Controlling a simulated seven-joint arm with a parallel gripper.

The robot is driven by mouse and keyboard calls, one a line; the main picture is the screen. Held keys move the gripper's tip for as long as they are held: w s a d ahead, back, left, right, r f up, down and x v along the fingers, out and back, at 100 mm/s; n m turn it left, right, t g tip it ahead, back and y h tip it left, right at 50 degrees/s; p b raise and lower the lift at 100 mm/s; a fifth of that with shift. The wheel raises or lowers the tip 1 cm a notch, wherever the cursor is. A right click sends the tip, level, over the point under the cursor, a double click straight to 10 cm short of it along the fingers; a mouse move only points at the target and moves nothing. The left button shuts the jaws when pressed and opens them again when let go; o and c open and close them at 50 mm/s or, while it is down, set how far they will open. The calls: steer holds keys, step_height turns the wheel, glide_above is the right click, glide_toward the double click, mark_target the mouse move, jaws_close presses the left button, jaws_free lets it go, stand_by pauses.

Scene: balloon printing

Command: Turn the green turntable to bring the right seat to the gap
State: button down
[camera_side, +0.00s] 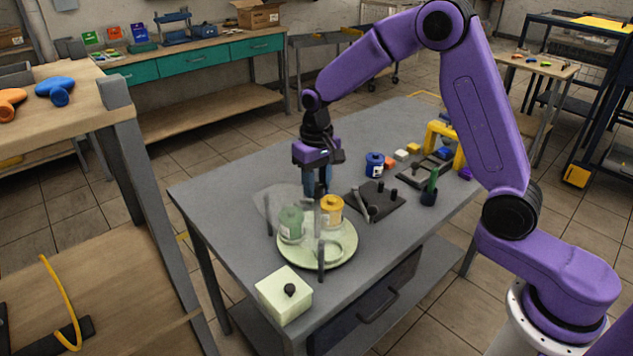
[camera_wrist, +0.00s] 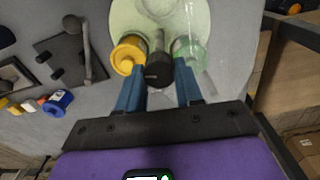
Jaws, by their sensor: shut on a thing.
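The pale green turntable (camera_side: 300,258) sits near the front of the grey table; its disc also shows at the top of the wrist view (camera_wrist: 185,12). A yellow jar (camera_side: 332,212) stands on its back right side; it is left of my fingers in the wrist view (camera_wrist: 128,54). A green jar (camera_side: 291,226) stands on the left, seen through a clear guard (camera_side: 268,200). An empty ring-like seat (camera_side: 331,249) shows at the front. My gripper (camera_side: 319,190) points down at the back edge, shut on a dark upright peg (camera_wrist: 158,70) between the two jars.
Dark posts stand at the left (camera_side: 268,215) and front (camera_side: 321,262) of the turntable. A pale box with a black knob (camera_side: 284,295) is at the front corner. A dark plate with a lever (camera_side: 376,203) and a blue jar (camera_side: 375,165) lie to the right. The table's left side is clear.

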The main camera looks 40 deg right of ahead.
steer(key=shift+m, duration=1.5)
steer(key=c, duration=0.7)
jaws_free()
steer(key=shift+c, duration=0.2)
step_height(320, 180, up, 18)
steer(key=shift+f, duration=0.25)
